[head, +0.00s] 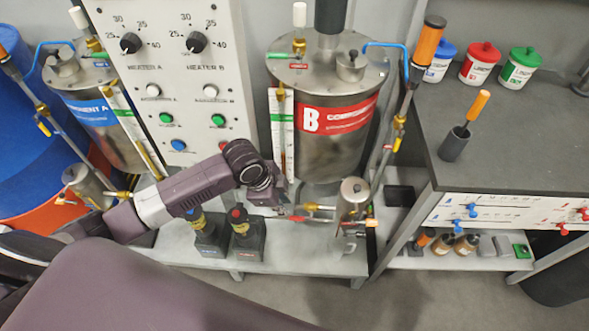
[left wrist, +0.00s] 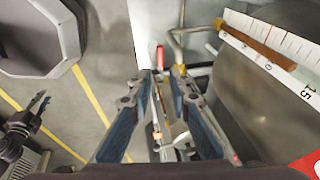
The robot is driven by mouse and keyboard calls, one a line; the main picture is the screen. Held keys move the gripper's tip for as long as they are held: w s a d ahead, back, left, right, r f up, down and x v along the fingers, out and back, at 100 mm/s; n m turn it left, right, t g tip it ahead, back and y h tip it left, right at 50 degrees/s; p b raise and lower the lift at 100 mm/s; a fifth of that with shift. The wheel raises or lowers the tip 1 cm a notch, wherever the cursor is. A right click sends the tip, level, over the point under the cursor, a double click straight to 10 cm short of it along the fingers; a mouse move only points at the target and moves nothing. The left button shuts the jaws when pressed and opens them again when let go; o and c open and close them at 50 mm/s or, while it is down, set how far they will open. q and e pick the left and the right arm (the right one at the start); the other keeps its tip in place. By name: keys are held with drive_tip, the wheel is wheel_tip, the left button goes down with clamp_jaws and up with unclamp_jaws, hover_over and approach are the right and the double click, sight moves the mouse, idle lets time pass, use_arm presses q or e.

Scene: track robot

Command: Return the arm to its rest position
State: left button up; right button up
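My left arm reaches in from the left in the head view, bent at a dark wrist joint. My left gripper (head: 284,203) is low in front of the tank marked B (head: 335,150), beside a small steel pot (head: 353,197) with brass and red fittings. In the left wrist view my left gripper (left wrist: 161,74) has its two blue fingers apart. A red-tipped part (left wrist: 160,57) and brass fittings show in and beyond the gap; none is visibly clamped. A dark claw-like part at the lower left, probably my right gripper (left wrist: 36,112), is too small to read.
The control panel (head: 180,75) with knobs and buttons stands behind the arm. Two dark blocks with valves (head: 246,240) sit on the low shelf below it. A grey bench (head: 540,130) with blue, red and green lidded jars is at the right. Open floor (head: 400,300) shows in front.

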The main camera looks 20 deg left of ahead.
use_arm(q)
drive_tip(key=s+d+n, duration=0.4)
drive_tip(key=s+d, duration=0.2)
drive_tip(key=s, duration=0.2)
drive_tip(key=s+a+r+n+y, duration=0.1)
drive_tip(key=s+a+n, duration=0.3)
drive_tip(key=s+n, duration=0.15)
drive_tip(key=s+a+r+n+y, duration=0.1)
drive_tip(key=s+a+r+n, duration=0.1)
drive_tip(key=s+a+n, duration=0.35)
wheel_tip(320, 180, down, 25)
drive_tip(key=s+d+m, duration=0.2)
drive_tip(key=s+a+f+g, duration=0.2)
drive_tip(key=s+a+f, duration=0.1)
drive_tip(key=s+f, duration=1.4)
drive_tip(key=shift+s+a+f, duration=0.15)
drive_tip(key=shift+s+a, duration=0.05)
drive_tip(key=shift+s, duration=0.4)
